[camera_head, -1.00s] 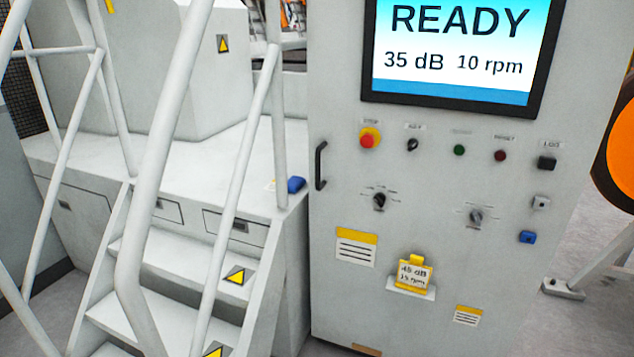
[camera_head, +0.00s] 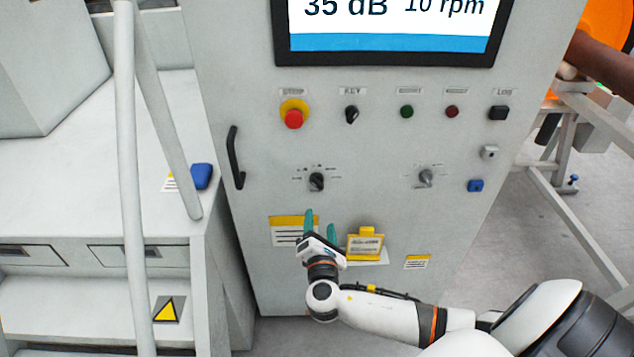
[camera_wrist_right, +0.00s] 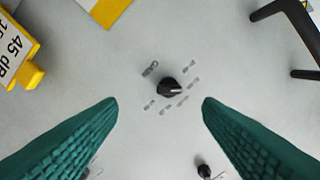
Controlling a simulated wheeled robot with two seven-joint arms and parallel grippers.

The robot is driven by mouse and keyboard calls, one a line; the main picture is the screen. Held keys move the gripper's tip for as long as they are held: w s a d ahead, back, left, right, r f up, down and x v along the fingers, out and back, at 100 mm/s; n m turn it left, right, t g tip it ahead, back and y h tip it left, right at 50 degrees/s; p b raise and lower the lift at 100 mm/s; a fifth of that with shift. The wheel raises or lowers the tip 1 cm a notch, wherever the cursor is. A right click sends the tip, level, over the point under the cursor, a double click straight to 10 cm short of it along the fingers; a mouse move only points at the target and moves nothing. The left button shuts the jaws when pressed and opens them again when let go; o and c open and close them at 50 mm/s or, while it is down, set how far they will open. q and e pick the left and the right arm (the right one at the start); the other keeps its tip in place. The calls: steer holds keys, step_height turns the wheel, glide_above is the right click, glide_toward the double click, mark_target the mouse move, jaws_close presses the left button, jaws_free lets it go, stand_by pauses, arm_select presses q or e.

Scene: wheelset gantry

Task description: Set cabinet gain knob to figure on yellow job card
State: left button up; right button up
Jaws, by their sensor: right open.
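The screen (camera_head: 395,20) reads 35 dB and 10 rpm. The yellow job card (camera_head: 365,244) sits on a small ledge; in the right wrist view the card (camera_wrist_right: 14,50) shows 45 dB, its lower line cut off. My right gripper (camera_head: 320,220) is open and empty, just below the left knob. In the right wrist view a black knob (camera_wrist_right: 169,88) lies between its teal fingers, apart from both. My left gripper is out of view.
A red stop button (camera_head: 293,115), key switch (camera_head: 351,114) and green and dark red buttons line the row above. A black door handle (camera_head: 235,158) stands at left. A stair rail (camera_head: 128,180) is further left.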

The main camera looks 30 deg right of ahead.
mark_target(317, 186)
steer(key=x, duration=0.4)
steer(key=r+p+x, duration=0.1)
steer(key=x, duration=0.7)
steer(key=shift+w+a+r, duration=0.1)
steer(key=shift+w+r, duration=0.05)
steer(key=shift+r, duration=0.1)
steer(key=c, duration=1)
